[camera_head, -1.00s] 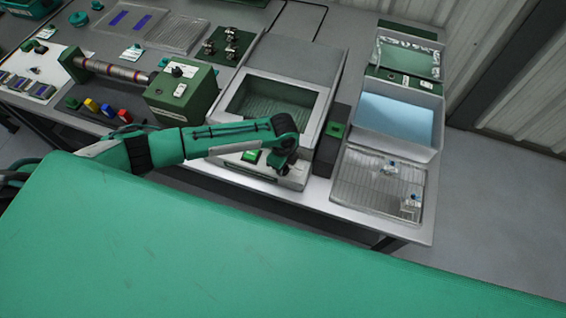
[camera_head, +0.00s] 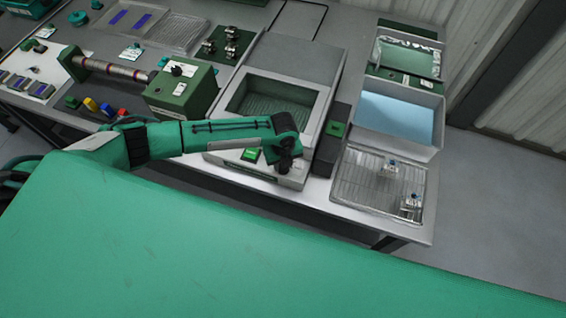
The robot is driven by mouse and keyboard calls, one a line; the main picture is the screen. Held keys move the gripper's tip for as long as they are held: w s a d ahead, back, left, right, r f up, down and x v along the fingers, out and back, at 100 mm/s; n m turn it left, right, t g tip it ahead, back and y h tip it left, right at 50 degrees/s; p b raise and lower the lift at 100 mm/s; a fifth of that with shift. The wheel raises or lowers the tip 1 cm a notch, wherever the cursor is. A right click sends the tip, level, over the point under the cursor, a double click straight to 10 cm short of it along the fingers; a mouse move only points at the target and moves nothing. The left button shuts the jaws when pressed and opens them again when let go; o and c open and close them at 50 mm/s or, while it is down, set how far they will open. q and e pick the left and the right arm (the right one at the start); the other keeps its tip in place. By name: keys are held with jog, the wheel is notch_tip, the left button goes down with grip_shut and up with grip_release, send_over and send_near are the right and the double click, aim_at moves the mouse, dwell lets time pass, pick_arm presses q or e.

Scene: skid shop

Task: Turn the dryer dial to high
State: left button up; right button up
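The dryer (camera_head: 296,75) is a grey box with an open-topped chamber, standing on the workbench. Its front panel carries a lit green switch (camera_head: 250,153). My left arm reaches in from the left across the dryer's front, and my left gripper (camera_head: 284,164) points down at the panel just right of the green switch. The dial is not distinguishable; the gripper and wrist cover that part of the panel. The fingers are too small and dark to tell whether they are open or shut, or touching anything. My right gripper is not in view.
A dark block with a green button (camera_head: 335,130) stands close on the dryer's right. Beyond it are a blue-lined bin (camera_head: 440,150) and a wire rack tray (camera_head: 350,190). A green motor box (camera_head: 180,90) with a roller stands left. A large green surface fills the foreground.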

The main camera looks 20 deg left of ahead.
pick_arm(q)
jog(key=shift+r, duration=0.1)
dwell(0.4)
jog(key=o, duration=1)
jog(key=shift+c, duration=0.2)
jog(key=shift+r, duration=0.5)
notch_tip(320, 180, up, 13)
jog(key=b, duration=0.3)
jog(key=shift+f, duration=0.15)
